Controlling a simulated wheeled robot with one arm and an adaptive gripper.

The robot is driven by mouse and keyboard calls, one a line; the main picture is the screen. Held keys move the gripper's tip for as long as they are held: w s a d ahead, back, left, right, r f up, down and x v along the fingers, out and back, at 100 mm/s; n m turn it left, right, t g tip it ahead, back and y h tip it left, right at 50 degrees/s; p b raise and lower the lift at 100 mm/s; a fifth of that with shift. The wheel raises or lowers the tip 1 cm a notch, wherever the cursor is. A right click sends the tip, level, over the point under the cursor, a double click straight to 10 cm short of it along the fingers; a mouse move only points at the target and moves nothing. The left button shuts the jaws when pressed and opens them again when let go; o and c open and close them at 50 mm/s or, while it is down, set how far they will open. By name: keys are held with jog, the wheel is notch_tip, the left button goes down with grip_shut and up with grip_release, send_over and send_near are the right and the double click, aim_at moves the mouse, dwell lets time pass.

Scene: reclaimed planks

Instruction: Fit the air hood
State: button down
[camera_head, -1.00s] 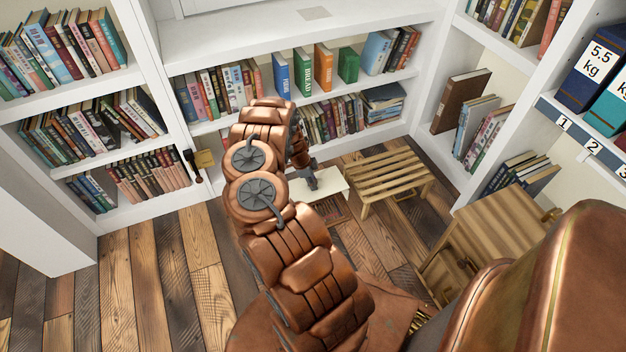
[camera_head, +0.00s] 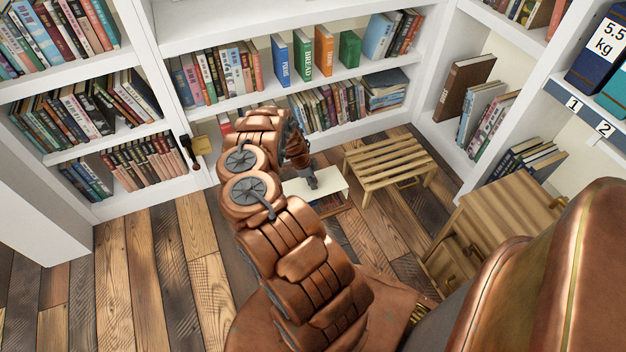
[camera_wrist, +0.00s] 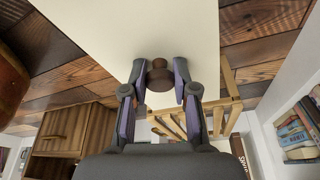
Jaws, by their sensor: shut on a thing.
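My gripper (camera_wrist: 160,72) is shut on a round brown knob (camera_wrist: 160,90) that stands on a flat white panel (camera_wrist: 120,30). In the head view, my gripper (camera_head: 312,183) reaches down onto the top of this white piece (camera_head: 330,184), which looks like a shallow box with an open near side. I take this to be the air hood; no label shows. My arm hides its left part. I cannot tell whether it touches the floor. No fitting place for it can be made out.
A slatted wooden stool (camera_head: 392,158) stands just right of the white piece. A wooden cabinet (camera_head: 497,225) is at the right. White bookshelves (camera_head: 250,102) line the walls. The plank floor (camera_head: 140,275) at left is clear.

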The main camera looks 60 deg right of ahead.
jog(key=shift+f+b, duration=1.2)
jog(key=shift+f, duration=1.15)
jog(key=c, duration=0.8)
grip_release()
jog(key=shift+w+a+r, duration=0.1)
jog(key=shift+w+r, duration=0.1)
jog(key=shift+r, duration=0.25)
jog(key=v, duration=1.1)
jog(key=shift+a, duration=0.1)
